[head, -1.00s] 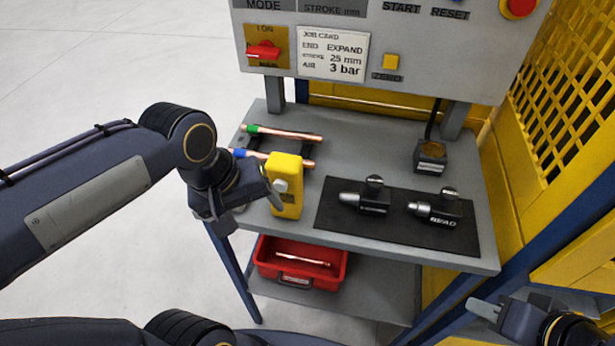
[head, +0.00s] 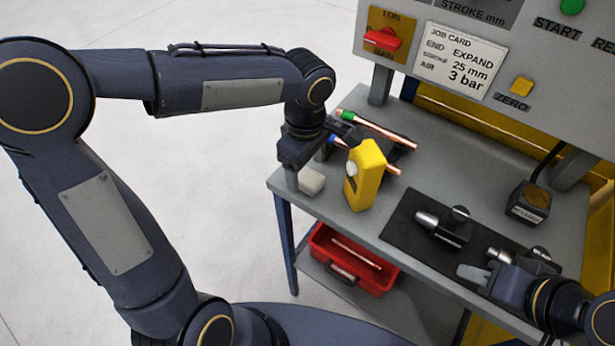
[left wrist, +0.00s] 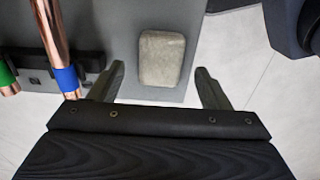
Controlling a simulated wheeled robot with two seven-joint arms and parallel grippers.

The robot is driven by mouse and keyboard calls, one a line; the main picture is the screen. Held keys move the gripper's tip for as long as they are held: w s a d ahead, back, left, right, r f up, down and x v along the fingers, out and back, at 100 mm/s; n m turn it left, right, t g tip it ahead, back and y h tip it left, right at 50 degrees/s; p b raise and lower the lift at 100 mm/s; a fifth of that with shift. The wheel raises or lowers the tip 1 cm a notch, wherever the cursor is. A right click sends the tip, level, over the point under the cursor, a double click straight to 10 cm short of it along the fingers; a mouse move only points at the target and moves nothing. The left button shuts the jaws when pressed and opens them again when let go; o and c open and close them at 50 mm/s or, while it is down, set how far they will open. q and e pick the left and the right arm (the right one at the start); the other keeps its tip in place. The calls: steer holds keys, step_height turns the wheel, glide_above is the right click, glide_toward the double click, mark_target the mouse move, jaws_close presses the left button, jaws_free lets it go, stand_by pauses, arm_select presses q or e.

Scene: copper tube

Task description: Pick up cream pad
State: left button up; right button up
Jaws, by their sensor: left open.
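The cream pad (head: 311,182) is a small pale block with rounded edges on the grey bench top, near its left edge. In the left wrist view the pad (left wrist: 162,58) lies flat beyond the fingertips, midway between them. My left gripper (head: 304,174) points down just above and beside the pad, and partly hides it. Its fingers are apart and empty, as the left wrist view (left wrist: 160,74) shows. My right gripper (head: 483,272) is at the lower right, in front of the black mat. Its finger gap is not clear.
A yellow bottle (head: 365,175) stands close to the pad's right. Copper tubes with a green band (head: 348,113) and a blue band (left wrist: 68,78) rest on a black rack behind. A black mat (head: 398,222) holds tooling. A red bin (head: 318,240) sits below.

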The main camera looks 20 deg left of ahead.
mark_target(306, 175)
arm_select(q)
steer(key=shift+f, duration=0.9)
steer(key=shift+c, duration=0.3)
steer(key=c, duration=1)
steer(key=shift+r, duration=0.15)
step_height(306, 175, up, 10)
